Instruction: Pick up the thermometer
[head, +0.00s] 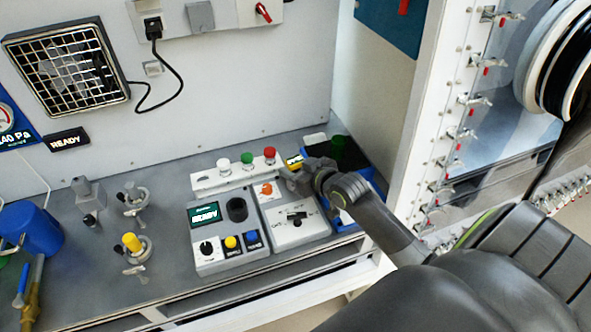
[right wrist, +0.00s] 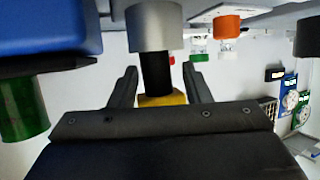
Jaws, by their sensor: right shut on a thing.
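The thermometer (head: 294,161) shows as a small yellow head with a dark display, just above my right gripper (head: 292,182) in the head view. In the right wrist view, its yellow part (right wrist: 162,98) sits between the two fingers of my right gripper (right wrist: 160,88), with a black section and a grey cylinder (right wrist: 154,26) in line with it. My right gripper is shut on the thermometer. The fingers partly hide it in the head view, and I cannot tell whether it is clear of the bench. My left gripper is not in view.
A blue tray (right wrist: 50,28) with a green container (head: 345,152) lies close beside the gripper. Control boxes (head: 222,232) and a rack with white, green and red knobs (head: 237,172) stand to the left. A white post (head: 420,130) with clamps stands at right.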

